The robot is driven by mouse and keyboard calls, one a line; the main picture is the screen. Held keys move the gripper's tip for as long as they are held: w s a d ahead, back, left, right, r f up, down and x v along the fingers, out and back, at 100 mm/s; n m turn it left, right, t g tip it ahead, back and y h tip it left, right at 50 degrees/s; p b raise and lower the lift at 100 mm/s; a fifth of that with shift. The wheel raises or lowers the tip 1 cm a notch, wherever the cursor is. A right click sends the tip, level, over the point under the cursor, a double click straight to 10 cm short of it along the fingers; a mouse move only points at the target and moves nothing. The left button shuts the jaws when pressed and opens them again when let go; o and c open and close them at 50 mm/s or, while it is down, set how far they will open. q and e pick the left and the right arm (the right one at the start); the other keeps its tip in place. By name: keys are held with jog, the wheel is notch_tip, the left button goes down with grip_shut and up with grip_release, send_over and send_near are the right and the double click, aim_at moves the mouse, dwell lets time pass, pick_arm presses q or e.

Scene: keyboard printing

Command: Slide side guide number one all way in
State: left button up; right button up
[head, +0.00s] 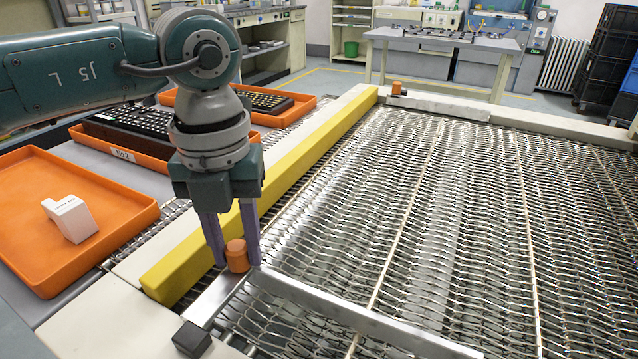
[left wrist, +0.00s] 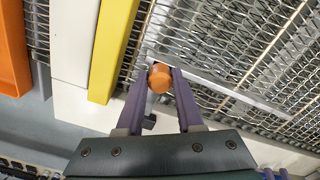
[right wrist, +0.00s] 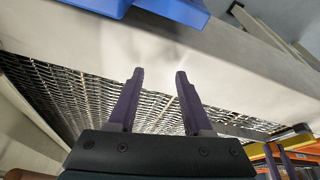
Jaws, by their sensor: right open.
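An orange knob (head: 237,256) stands at the end of a metal guide bar (head: 350,312) that runs over the mesh conveyor (head: 440,220). A flat metal arm (head: 214,300) reaches from the knob toward a black block (head: 192,340). My left gripper (head: 237,264) points down with its fingers on either side of the knob; they look shut on it. The knob (left wrist: 160,77) also shows between the fingertips in the left wrist view. My right gripper (right wrist: 160,75) is open and empty, seen only in its wrist view. I see no number on the guide.
A yellow rail (head: 250,205) lies along the conveyor's left side. A second orange knob (head: 396,88) is at the far end. Orange trays (head: 130,235) sit at left, one with a white block (head: 70,218). A blue object (right wrist: 170,10) shows in the right wrist view.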

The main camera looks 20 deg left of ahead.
pick_arm(q)
jog(key=o, duration=0.4)
jog(key=shift+s, duration=0.1)
pick_arm(e)
jog(key=shift+s, duration=0.15)
pick_arm(q)
notch_tip(320, 180, up, 10)
jog(key=shift+p, duration=0.7)
pick_arm(e)
jog(key=shift+r, duration=0.65)
